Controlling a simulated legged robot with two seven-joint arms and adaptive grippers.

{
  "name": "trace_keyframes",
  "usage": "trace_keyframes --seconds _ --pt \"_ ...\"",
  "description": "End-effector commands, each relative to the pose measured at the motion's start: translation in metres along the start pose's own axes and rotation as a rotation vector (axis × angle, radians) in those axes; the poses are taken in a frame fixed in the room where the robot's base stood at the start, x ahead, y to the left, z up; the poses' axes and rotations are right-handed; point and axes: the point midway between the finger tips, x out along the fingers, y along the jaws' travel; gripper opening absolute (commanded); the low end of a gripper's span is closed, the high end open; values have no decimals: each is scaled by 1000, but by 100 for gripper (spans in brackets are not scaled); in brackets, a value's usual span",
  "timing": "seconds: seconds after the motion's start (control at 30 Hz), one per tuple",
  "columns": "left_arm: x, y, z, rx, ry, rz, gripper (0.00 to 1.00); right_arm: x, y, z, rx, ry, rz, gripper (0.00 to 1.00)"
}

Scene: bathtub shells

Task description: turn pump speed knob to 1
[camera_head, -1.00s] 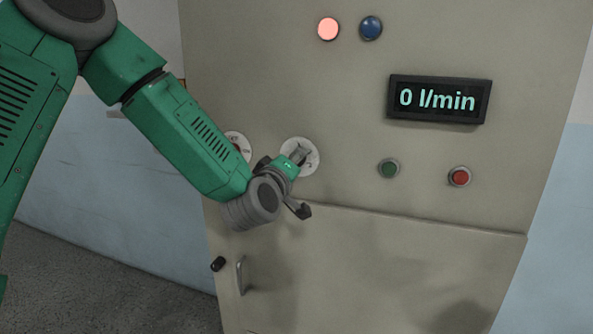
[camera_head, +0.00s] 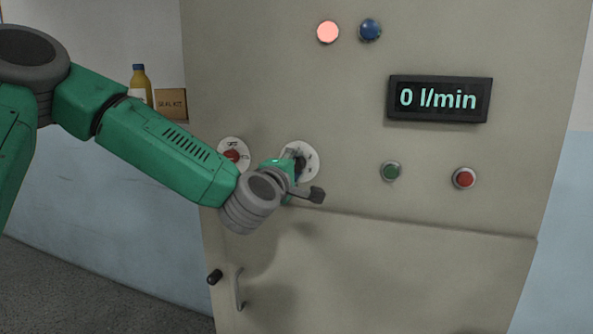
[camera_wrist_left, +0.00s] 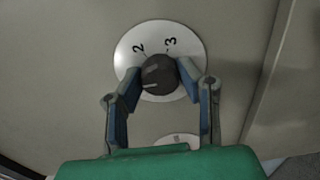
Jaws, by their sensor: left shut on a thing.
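The pump speed knob (camera_wrist_left: 158,76) is dark and round, on a white dial plate (camera_wrist_left: 137,43) marked 2 and 3 in the left wrist view. A pale pointer line shows on the knob's lower left part in that view; any 1 mark is hidden. My left gripper (camera_wrist_left: 160,80) is shut on the knob, one finger on each side. In the head view, the dial plate (camera_head: 311,161) is partly covered by my left gripper (camera_head: 300,172). The display (camera_head: 438,99) reads 0 l/min. My right gripper is not in view.
A red switch (camera_head: 232,156) on a white plate sits left of the dial. A green button (camera_head: 391,171) and a red button (camera_head: 465,178) lie to the right. A lit pink lamp (camera_head: 328,31) and blue lamp (camera_head: 370,29) are above. A door handle (camera_head: 239,290) juts out below.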

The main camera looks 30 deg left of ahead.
Motion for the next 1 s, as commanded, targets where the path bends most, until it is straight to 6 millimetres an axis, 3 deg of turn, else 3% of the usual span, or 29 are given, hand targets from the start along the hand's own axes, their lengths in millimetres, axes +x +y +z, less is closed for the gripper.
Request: trace_keyframes --seconds 0.03,0.43,0.47,0.5,0.83,1.0 --pt "-2 -11 -1 -2 -1 -24 2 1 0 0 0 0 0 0" --pt "-2 -11 -1 -5 0 -25 2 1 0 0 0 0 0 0" --pt "-2 -11 -1 -5 0 -24 41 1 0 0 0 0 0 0" --pt "-2 -10 -1 -5 0 -23 51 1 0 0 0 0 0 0" --pt "-3 -4 0 -6 0 -10 51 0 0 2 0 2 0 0" --pt "-25 -4 0 -7 -3 -11 51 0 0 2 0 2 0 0"
